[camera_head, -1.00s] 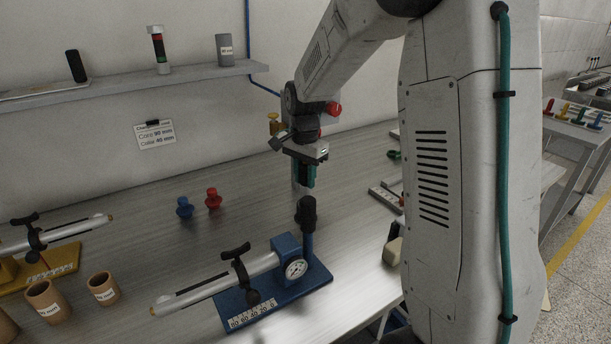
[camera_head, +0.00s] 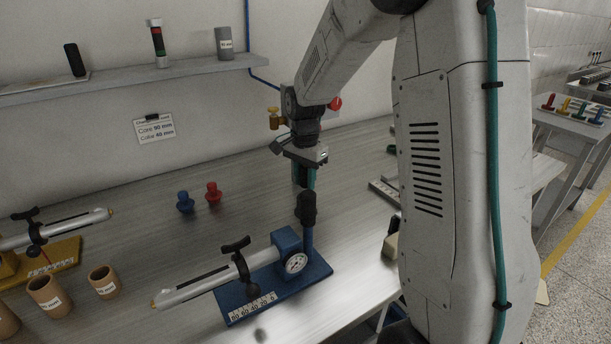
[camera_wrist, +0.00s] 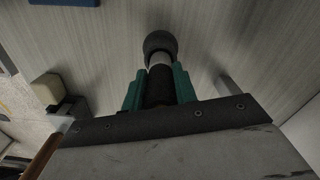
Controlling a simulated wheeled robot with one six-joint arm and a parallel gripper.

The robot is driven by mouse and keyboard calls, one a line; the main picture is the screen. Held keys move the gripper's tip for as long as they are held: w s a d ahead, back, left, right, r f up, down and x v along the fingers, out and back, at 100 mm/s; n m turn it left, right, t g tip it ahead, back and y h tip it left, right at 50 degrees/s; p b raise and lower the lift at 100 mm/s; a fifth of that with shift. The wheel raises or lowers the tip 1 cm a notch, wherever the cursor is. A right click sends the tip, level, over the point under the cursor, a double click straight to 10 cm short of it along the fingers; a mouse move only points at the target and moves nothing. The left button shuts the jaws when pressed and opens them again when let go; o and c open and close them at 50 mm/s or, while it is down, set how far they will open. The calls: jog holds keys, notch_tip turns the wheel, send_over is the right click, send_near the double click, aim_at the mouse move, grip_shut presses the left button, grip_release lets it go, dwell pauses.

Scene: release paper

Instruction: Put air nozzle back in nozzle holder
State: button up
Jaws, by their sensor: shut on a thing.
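My gripper (camera_head: 306,180) hangs over the bench with its teal fingers pointing down. In the wrist view its fingers (camera_wrist: 159,90) are shut on a black cylinder, which I take for the air nozzle (camera_wrist: 159,86). A pale band shows at its far end, in front of a dark round piece (camera_wrist: 160,43).
A blue base (camera_head: 318,272) carries a gauge (camera_head: 296,263) and a slanted grey tube (camera_head: 205,285). Brown cups (camera_head: 103,282) stand at left. Blue (camera_head: 185,202) and red (camera_head: 213,192) knobs stand behind. A shelf (camera_head: 130,82) runs along the wall. Bare bench lies between the knobs and gripper.

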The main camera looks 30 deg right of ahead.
aim_at(305, 187)
jog(key=shift+f, duration=1.8)
jog(key=o, duration=1.1)
jog(key=shift+r, duration=0.1)
notch_tip(305, 187, up, 8)
jog(key=shift+f, duration=0.15)
jog(key=s+a+r+n, duration=0.3)
jog(key=s, duration=0.4)
jog(key=s+a+r+n+t, duration=0.1)
jog(key=s+a+r+n, duration=0.25)
jog(key=s, duration=0.35)
jog(key=s+a+r+n, duration=0.3)
jog(key=s, duration=0.4)
jog(key=s+n, duration=0.1)
jog(key=s, duration=0.2)
jog(key=s+a+n, duration=0.1)
jog(key=s+n, duration=0.1)
jog(key=s, duration=0.2)
jog(key=s+f+n, duration=0.1)
jog(key=s, duration=0.2)
jog(key=shift+s+a+n, duration=0.2)
jog(key=shift+a+n, duration=0.15)
